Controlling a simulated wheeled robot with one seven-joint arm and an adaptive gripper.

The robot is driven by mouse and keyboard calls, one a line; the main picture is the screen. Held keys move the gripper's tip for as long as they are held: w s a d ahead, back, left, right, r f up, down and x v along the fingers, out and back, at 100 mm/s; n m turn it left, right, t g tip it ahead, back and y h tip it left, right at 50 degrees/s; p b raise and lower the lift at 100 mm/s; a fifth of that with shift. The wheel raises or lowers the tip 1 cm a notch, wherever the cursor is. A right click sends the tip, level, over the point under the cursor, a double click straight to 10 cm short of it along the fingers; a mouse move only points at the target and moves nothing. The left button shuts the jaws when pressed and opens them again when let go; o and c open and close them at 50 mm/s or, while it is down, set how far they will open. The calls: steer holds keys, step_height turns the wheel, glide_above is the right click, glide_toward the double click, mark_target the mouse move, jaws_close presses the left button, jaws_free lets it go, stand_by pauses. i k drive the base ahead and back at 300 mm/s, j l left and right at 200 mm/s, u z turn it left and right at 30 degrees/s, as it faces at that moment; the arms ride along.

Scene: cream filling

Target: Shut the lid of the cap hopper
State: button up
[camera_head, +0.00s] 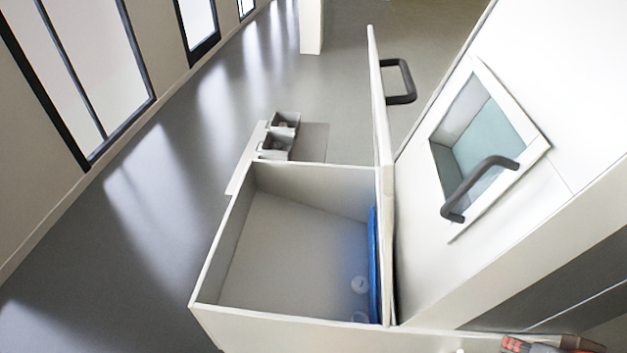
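The cap hopper (232,231) is a white open-topped box in the middle of the view. Its lid (380,110) is open, standing up along the hopper's right side and seen almost edge-on. A dark handle (411,83) sticks out from the lid's right face near its upper end. My gripper's fingers are not visible.
A white machine wall with a framed window (473,123) and dark handle (478,188) stands close right of the lid. Small grey bins (277,145) sit beyond the hopper. A red-and-grey part (545,344) shows at the bottom right edge. Floor at left is clear.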

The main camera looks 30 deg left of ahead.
mark_target(382, 136)
steer(key=i+l+u, duration=0.1)
steer(key=u, duration=0.3)
steer(key=l+u, duration=0.6)
steer(key=u, duration=0.25)
steer(key=l+u, duration=0.25)
steer(key=u, duration=0.2)
